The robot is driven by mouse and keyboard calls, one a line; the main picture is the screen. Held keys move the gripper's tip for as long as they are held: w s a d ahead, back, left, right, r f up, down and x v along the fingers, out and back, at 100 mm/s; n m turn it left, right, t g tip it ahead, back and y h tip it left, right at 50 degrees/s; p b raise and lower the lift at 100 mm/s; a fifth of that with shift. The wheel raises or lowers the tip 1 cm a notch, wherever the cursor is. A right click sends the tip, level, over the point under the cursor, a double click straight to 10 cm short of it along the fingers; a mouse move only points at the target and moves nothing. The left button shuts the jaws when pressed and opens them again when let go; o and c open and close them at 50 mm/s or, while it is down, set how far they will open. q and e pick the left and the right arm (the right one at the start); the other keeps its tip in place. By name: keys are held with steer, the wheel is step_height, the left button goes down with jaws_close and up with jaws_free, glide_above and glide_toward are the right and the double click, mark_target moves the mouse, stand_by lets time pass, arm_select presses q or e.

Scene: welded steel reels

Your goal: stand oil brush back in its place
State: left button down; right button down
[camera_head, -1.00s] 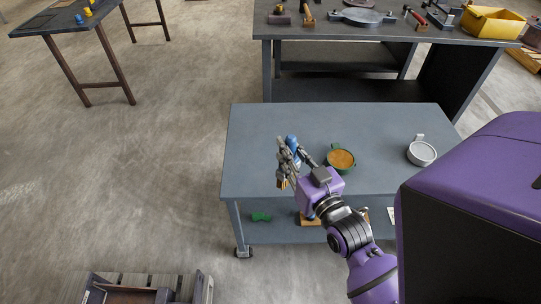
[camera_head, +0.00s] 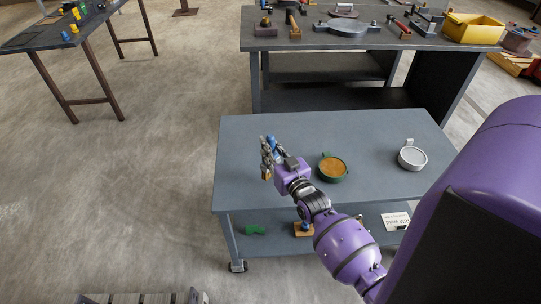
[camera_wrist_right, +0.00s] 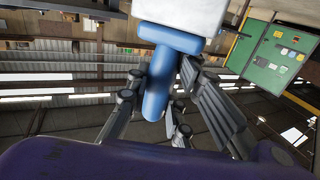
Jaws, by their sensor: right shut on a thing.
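My right gripper (camera_head: 267,158) is shut on the oil brush (camera_head: 271,143) above the left part of the blue-grey cart top (camera_head: 290,128). The brush has a blue handle, and a tan end shows below the fingers. In the right wrist view the blue handle (camera_wrist_right: 158,95) lies between the fingers, with a pale block (camera_wrist_right: 185,14) beyond its collar. A green cup (camera_head: 333,180) with orange-brown contents stands right of the gripper. A light grey cup (camera_head: 412,158) with a handle stands farther right. My left gripper is out of view.
The cart's lower shelf (camera_head: 275,240) holds a green item (camera_head: 255,230), a blue item on a wooden base (camera_head: 304,228) and a printed card (camera_head: 396,221). A workbench (camera_head: 370,42) with tools and a yellow bin (camera_head: 470,28) stands behind. The cart top's back is clear.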

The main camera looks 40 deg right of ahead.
steer(key=shift+f, duration=1.45)
steer(key=shift+f, duration=0.2)
steer(key=c, duration=1.6)
jaws_free()
steer(key=shift+o, duration=0.2)
